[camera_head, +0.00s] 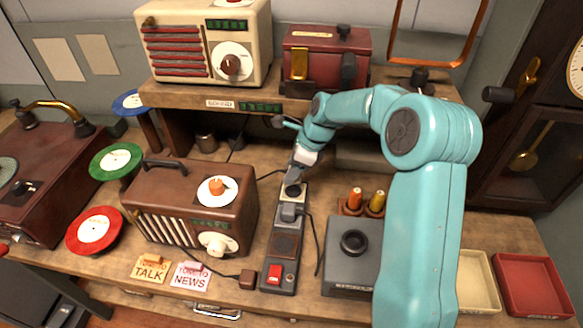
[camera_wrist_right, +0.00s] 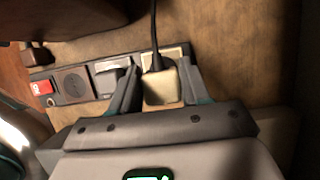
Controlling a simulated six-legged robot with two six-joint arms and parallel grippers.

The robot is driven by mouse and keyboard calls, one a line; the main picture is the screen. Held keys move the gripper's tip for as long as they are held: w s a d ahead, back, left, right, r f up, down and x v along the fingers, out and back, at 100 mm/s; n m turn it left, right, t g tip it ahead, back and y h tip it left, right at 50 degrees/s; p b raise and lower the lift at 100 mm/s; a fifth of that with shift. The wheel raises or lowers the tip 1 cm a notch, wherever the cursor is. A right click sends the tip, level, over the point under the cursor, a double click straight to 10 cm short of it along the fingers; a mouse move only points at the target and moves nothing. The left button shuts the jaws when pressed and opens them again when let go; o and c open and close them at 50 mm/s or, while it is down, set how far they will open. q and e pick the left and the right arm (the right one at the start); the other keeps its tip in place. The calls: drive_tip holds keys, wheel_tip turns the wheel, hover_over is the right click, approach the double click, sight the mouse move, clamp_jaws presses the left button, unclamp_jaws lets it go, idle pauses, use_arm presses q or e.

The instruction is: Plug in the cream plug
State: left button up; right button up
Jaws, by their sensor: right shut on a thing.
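The cream plug (camera_wrist_right: 162,88) with its black cord is between the fingers of my right gripper (camera_wrist_right: 161,84), which is shut on it. In the head view my right gripper (camera_head: 294,184) points down at the far end of the dark power strip (camera_head: 273,263). The cream socket plate (camera_head: 299,194) is there, partly hidden by the fingers; it also shows behind the plug in the wrist view (camera_wrist_right: 175,54). I cannot tell whether the plug touches the socket. A grey plug (camera_head: 288,212) sits in the strip beside it. My left gripper is not in view.
The strip has a red switch (camera_head: 274,272) at its near end. A brown plug (camera_head: 247,279) lies left of it. A brown radio (camera_head: 190,207) stands left, a dark grey box (camera_head: 350,262) right. A shelf (camera_head: 200,96) with a cream radio (camera_head: 204,40) stands behind.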

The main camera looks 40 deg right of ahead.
drive_tip(key=b+x, duration=0.2)
drive_tip(key=x, duration=0.1)
drive_tip(key=shift+s+d+f, duration=0.1)
drive_tip(key=shift+s+f, duration=0.1)
drive_tip(key=shift+s+d+f+b, duration=0.15)
drive_tip(key=shift+f+b, duration=0.5)
drive_tip(key=shift+b, duration=0.05)
drive_tip(key=shift+r, duration=0.1)
drive_tip(key=shift+p, duration=0.7)
idle(1.1)
